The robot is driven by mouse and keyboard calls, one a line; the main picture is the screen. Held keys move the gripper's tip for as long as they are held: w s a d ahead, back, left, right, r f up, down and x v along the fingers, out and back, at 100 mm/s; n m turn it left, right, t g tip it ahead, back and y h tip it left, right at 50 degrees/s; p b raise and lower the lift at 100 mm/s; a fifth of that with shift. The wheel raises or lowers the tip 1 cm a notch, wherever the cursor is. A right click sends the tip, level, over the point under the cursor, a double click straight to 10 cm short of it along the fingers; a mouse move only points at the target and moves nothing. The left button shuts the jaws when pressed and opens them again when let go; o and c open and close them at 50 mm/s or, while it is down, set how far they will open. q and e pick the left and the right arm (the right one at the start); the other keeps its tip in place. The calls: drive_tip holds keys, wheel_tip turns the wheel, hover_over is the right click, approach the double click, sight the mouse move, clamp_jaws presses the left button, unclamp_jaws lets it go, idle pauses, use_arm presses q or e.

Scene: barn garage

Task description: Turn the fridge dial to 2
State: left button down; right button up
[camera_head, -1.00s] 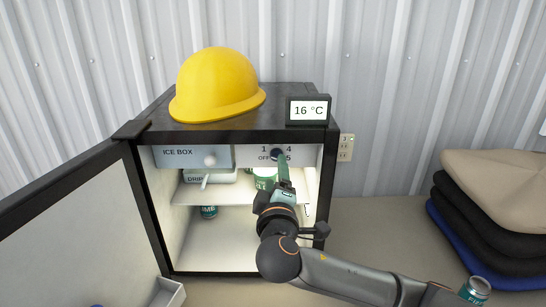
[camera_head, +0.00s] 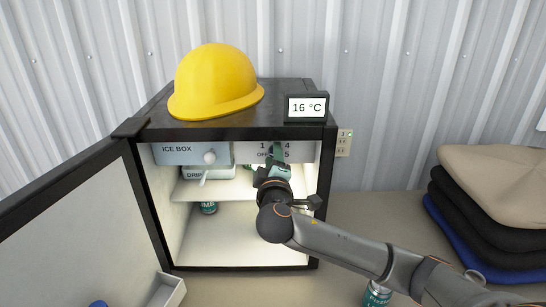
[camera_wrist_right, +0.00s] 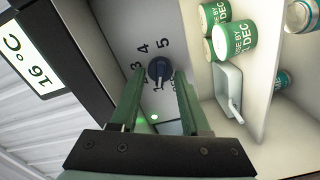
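The fridge (camera_head: 235,134) stands open, its door swung to the left. Its dial (camera_wrist_right: 158,70) is a dark round knob on the light panel in the right wrist view, with printed numbers around it. Which number it points at is unclear. My right gripper (camera_head: 277,151) reaches into the fridge in front of the dial and mostly hides it in the head view. In the right wrist view my right gripper (camera_wrist_right: 157,84) is open, with its green fingers either side of the dial; contact is not clear. The display (camera_head: 307,108) on top reads 16 °C. My left gripper is out of view.
A yellow hard hat (camera_head: 215,82) sits on the fridge. Inside are the ice box (camera_head: 182,154), a drip tray (camera_head: 206,174) and green cans (camera_wrist_right: 234,38). Folded cloths (camera_head: 495,190) lie at right. A can (camera_head: 377,294) stands beside my right arm.

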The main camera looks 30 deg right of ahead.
clamp_jaws()
idle(0.3)
drive_tip(key=shift+s+d+r+m+b, duration=0.1)
drive_tip(key=shift+d+m+b, duration=0.05)
drive_tip(key=shift+m+b, duration=3.55)
drive_tip(key=shift+r+m+p, duration=0.1)
drive_tip(key=shift+m+p, duration=0.6)
drive_tip(key=shift+m, duration=0.2)
